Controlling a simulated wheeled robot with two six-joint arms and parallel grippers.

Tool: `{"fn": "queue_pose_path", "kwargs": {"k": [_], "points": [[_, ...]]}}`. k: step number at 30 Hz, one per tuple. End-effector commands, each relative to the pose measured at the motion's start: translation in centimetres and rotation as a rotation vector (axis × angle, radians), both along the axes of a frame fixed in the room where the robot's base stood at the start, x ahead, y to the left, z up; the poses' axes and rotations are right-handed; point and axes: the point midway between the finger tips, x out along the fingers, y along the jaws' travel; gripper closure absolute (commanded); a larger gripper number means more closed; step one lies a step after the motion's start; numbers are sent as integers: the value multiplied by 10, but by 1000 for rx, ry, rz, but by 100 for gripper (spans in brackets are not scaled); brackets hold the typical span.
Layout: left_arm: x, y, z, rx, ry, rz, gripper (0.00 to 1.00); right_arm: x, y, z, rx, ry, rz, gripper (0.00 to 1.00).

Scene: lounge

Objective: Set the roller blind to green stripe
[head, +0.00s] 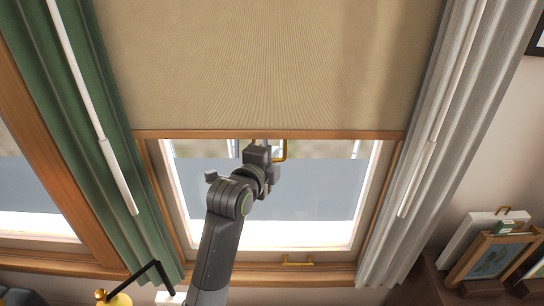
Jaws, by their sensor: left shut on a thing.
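The beige roller blind (265,65) hangs over the upper part of the window. Its wooden bottom bar (200,134) lies level across the opening, with bare glass below it. A brass pull (285,151) hangs under the middle of the bar. My left gripper (268,146) is at this pull, just below the bar, and is shut on it; the fingers are partly hidden by the wrist. I cannot make out a green stripe on the window frame or the blind. My right gripper is out of view.
A green curtain (70,120) hangs left of the window and a grey one (440,110) right, each with a white rod in front. A brass handle (297,262) sits on the lower window frame. Picture frames (490,256) stand at lower right, a brass lamp (115,298) at lower left.

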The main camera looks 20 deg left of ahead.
Motion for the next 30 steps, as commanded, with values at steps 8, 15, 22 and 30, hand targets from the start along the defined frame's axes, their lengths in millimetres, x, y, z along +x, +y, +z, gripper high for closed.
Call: {"fn": "queue_pose_path", "kwargs": {"k": [8,15,22,30], "points": [[0,0,-33,-1,4,0,100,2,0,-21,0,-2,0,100],[0,0,-89,-2,5,0,100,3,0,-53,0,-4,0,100],[0,0,-122,-2,3,0,100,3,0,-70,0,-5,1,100],[0,0,-127,-1,7,0,100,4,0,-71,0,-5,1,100]]}}
